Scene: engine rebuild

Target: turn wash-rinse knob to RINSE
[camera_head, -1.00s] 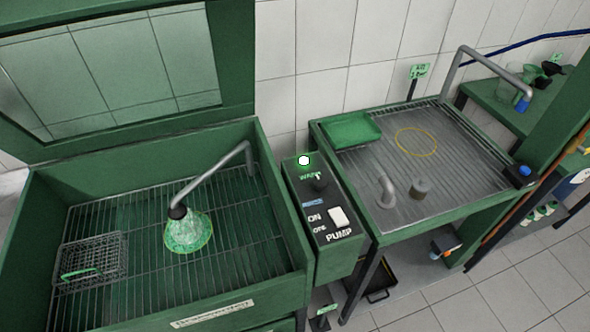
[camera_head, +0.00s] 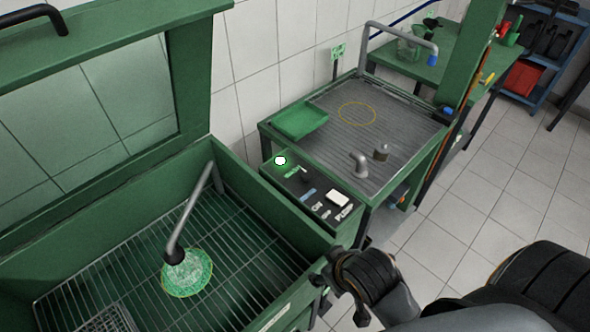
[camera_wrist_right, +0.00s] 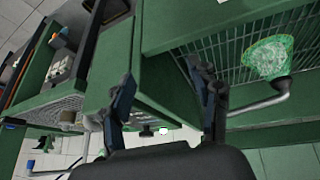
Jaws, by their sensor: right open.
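The wash-rinse knob (camera_head: 305,177) is a small dark knob on the sloped face of the green control box (camera_head: 268,174), beside the WASH lettering. Its pointer is too small to read. A lit white-green lamp (camera_head: 280,160) is above it, and a white pump switch (camera_head: 337,198) is nearer me. My right gripper (camera_head: 334,272) is in front of the box, near the washer's right front corner, apart from the knob. In the right wrist view its two fingers (camera_wrist_right: 160,75) are spread and empty. My left gripper is out of view.
The washer basin (camera_head: 228,205) with a grate stands left, its lid raised. A nozzle (camera_head: 175,256) sprays green liquid onto the grate, where a wire basket (camera_head: 105,320) sits. Right of the box is a draining table (camera_head: 330,135) with a green tray (camera_head: 300,122). Floor is free at right.

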